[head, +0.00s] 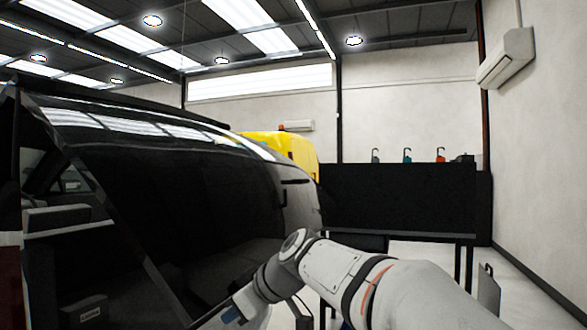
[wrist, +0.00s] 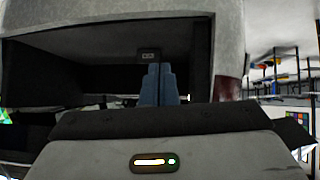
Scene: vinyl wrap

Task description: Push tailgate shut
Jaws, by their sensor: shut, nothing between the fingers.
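The tailgate (head: 190,185) is a large glossy dark panel filling the left half of the head view. It stands at a slant, with a pale section at its right end. Left of it the vehicle's interior shows through a gap, so it looks open. My arm reaches in from the lower right, its wrist low in front of the panel. In the wrist view my gripper (wrist: 158,68) is shut and empty, its two blue fingers side by side. They point toward a dark opening framed by pale bodywork (wrist: 229,45). I cannot tell whether the fingers touch anything.
A dark workbench or counter (head: 400,200) with red and dark tools on top stands behind on the right. A yellow object (head: 285,145) shows beyond the panel. A white wall with an air conditioner (head: 505,58) bounds the right side.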

